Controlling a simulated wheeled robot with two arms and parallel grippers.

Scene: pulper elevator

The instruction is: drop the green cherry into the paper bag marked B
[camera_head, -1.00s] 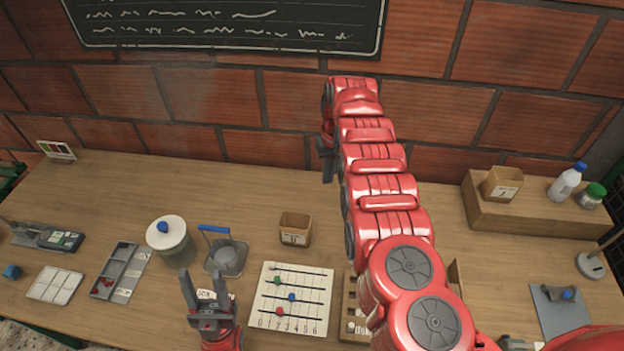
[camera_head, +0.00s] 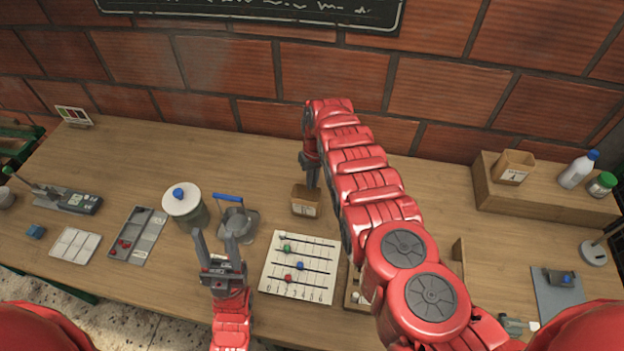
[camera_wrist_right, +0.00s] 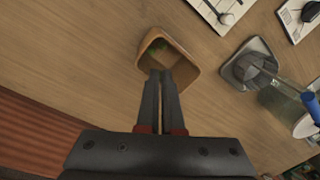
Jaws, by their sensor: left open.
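A small brown paper bag (camera_head: 305,207) with a white label stands at mid-table; its letter is too small to read surely. My right gripper (camera_head: 311,178) points down at its mouth. In the right wrist view the bag (camera_wrist_right: 186,72) is open, and a small green thing (camera_wrist_right: 158,46), likely the green cherry, shows inside it beyond the fingertips. The right fingers (camera_wrist_right: 161,74) are close together with nothing clearly between them; whether they are fully shut is unclear. My left gripper (camera_head: 217,238) is open and empty, in front of the grey scoop-like holder (camera_head: 240,222).
A white board with coloured beads (camera_head: 299,268) lies in front of the bag. A lidded jar (camera_head: 185,207) stands to the left. Another labelled bag (camera_head: 513,167) and bottles are on the right shelf (camera_head: 540,200). A grey tray (camera_head: 137,234) holds red cherries.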

